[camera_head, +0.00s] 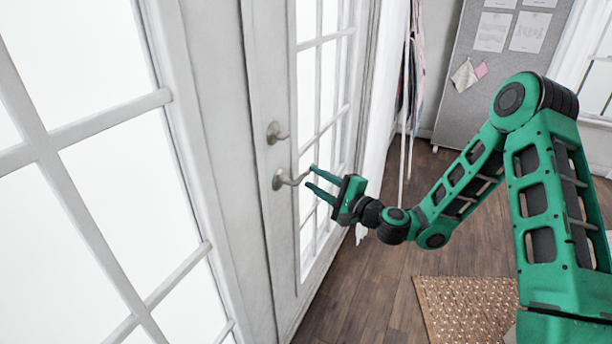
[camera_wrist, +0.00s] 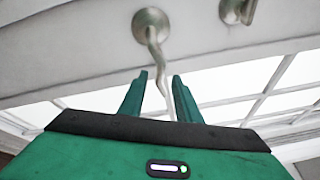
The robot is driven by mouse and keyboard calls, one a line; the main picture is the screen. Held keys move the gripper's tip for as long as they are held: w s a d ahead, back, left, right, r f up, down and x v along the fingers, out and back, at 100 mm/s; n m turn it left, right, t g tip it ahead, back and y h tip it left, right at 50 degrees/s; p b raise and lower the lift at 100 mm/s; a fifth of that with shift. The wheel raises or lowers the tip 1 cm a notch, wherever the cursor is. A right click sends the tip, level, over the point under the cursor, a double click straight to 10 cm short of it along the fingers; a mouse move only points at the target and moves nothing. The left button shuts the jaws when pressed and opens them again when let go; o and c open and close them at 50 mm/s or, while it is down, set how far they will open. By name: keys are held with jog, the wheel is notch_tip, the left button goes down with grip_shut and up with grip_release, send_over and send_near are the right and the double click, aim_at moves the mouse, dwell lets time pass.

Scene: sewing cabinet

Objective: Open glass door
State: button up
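The white glass door (camera_head: 268,100) with several panes stands at the left centre of the head view and looks shut in its frame. Its lever handle (camera_head: 290,180) sits on a round rose, with a smaller knob or lock (camera_head: 276,132) above it. My green gripper (camera_head: 316,180) is open at the handle's free end. In the wrist view the curved handle (camera_wrist: 154,52) reaches down toward the gap between the two fingers (camera_wrist: 163,88). The fingers are apart, and I cannot tell whether either touches the handle. The lock (camera_wrist: 232,10) also shows at the top.
A fixed paned window (camera_head: 85,130) fills the left. A woven mat (camera_head: 468,308) lies on the dark wood floor (camera_head: 365,290). A grey pinboard (camera_head: 490,70) with papers stands at the back, near hanging cloths (camera_head: 414,65).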

aim_at(306, 174)
jog(key=shift+x, duration=2.25)
grip_shut()
